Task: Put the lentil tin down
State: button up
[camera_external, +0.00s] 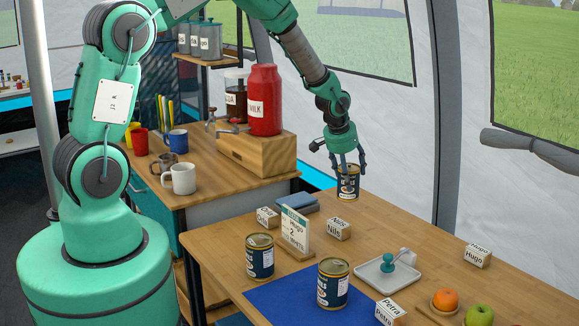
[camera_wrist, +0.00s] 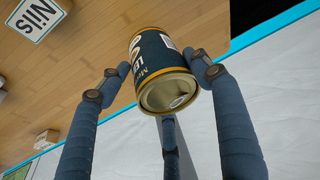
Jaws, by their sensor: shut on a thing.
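The lentil tin (camera_external: 347,188) is a dark blue can with gold rims, held by my gripper (camera_external: 348,169) at the far edge of the front table. In the wrist view the tin (camera_wrist: 158,62) sits between the fingers of my gripper (camera_wrist: 160,80), its label partly readable and its lid toward the camera. The fingers are shut around it. In the external view the tin is upright; I cannot tell whether its base touches the table (camera_external: 400,222). Two similar tins stand on the table, one at the left (camera_external: 260,256) and one at the front (camera_external: 333,283).
Name blocks stand around, including Nils (camera_external: 339,229), Hugo (camera_external: 478,255) and Petra (camera_external: 390,312). A sign (camera_external: 295,230), a blue mat (camera_external: 290,305), a white tray (camera_external: 372,285), an orange (camera_external: 445,299) and an apple (camera_external: 479,315) are also there. Bare wood lies right of the held tin.

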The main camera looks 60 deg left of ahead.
jog(key=shift+f, duration=0.55)
jog(key=shift+f, duration=0.1)
jog(key=shift+f+b, duration=0.5)
jog(key=shift+f, duration=1.3)
jog(key=shift+f, duration=0.1)
jog(key=o, duration=1.6)
jog(key=shift+s+r, duration=0.15)
jog(key=shift+r, duration=0.45)
jog(key=p+v, duration=0.2)
jog(key=v, duration=0.9)
